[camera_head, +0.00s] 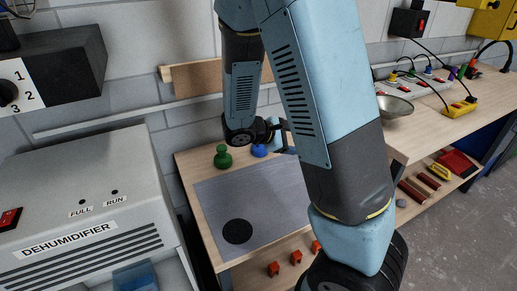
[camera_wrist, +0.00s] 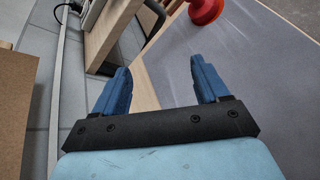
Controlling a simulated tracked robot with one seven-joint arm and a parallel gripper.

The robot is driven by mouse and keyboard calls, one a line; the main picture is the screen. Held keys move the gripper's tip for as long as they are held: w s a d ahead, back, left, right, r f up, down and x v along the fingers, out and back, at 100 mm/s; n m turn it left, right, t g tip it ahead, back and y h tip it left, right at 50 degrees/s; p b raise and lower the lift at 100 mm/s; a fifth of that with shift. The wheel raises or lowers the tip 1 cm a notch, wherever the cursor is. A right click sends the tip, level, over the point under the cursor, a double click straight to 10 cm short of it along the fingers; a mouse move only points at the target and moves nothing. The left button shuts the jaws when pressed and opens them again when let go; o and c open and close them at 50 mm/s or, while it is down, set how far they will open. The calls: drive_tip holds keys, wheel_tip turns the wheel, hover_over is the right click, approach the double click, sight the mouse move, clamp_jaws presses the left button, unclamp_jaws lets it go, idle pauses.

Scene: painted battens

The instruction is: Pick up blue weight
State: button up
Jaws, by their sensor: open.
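The blue weight (camera_head: 259,151) stands near the back edge of the workbench in the head view, just right of the green weight (camera_head: 223,158). My wrist partly covers the area behind it. My gripper (camera_head: 285,141) is close to the right of the blue weight in that view, partly hidden by my arm. In the wrist view, my gripper (camera_wrist: 160,65) is open, with nothing between its blue fingers. The blue weight does not show there. A red round object (camera_wrist: 206,10) lies at the top, beyond the right finger.
A grey mat (camera_head: 215,200) with a black disc (camera_head: 237,232) covers the bench top. Orange-red pieces (camera_head: 296,257) sit on the shelf below. The dehumidifier (camera_head: 80,210) stands left. A bench with a metal bowl (camera_head: 395,107) and power strip stands right.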

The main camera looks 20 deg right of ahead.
drive_tip(key=w+a+f+n+t+h, duration=0.2)
drive_tip(key=w+a+f+n+t, duration=0.35)
drive_tip(key=n, duration=0.25)
drive_tip(key=n+t+y, duration=0.4)
drive_tip(key=n+t, duration=0.3)
drive_tip(key=n, duration=0.2)
approach(256, 151)
drive_tip(key=r, duration=0.2)
drive_tip(key=w+d+r, duration=0.1)
drive_tip(key=shift+r, duration=0.4)
drive_tip(key=x, duration=0.8)
drive_tip(key=shift+w+f, duration=0.1)
drive_tip(key=shift+w, duration=0.1)
drive_tip(key=shift+r+x, duration=0.2)
drive_tip(key=shift+x, duration=2.5)
drive_tip(key=shift+s+d, duration=0.1)
drive_tip(key=shift+d, duration=0.05)
drive_tip(key=shift+c, duration=0.3)
clamp_jaws()
